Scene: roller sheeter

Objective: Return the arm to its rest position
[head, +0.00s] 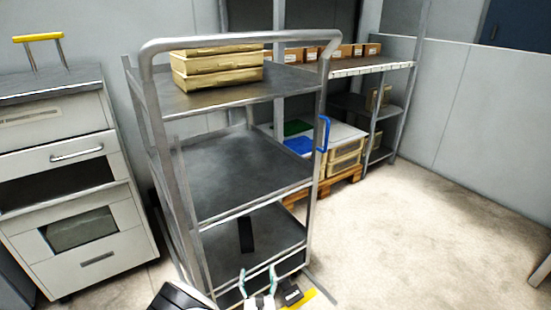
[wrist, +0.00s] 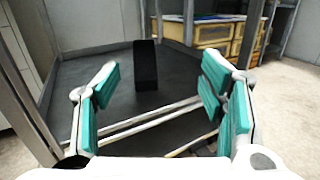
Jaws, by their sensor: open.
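My gripper (head: 260,288) is low at the front of the metal trolley (head: 245,172), at the level of its bottom shelf. In the wrist view my gripper (wrist: 162,100) shows its teal-padded fingers wide apart with nothing between them. The fingers point over the bottom shelf (wrist: 85,85). A black upright block (wrist: 146,66) stands on that shelf beyond the fingertips. In the head view the block (head: 246,235) shows as a dark strip. Most of my arm is out of view.
Yellowish boxes (head: 215,68) are stacked on the trolley's top shelf. A grey machine (head: 75,190) stands at the left. A rack (head: 375,68) with small boxes and a wooden pallet (head: 330,188) with crates are behind. Open floor (head: 430,230) lies at the right.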

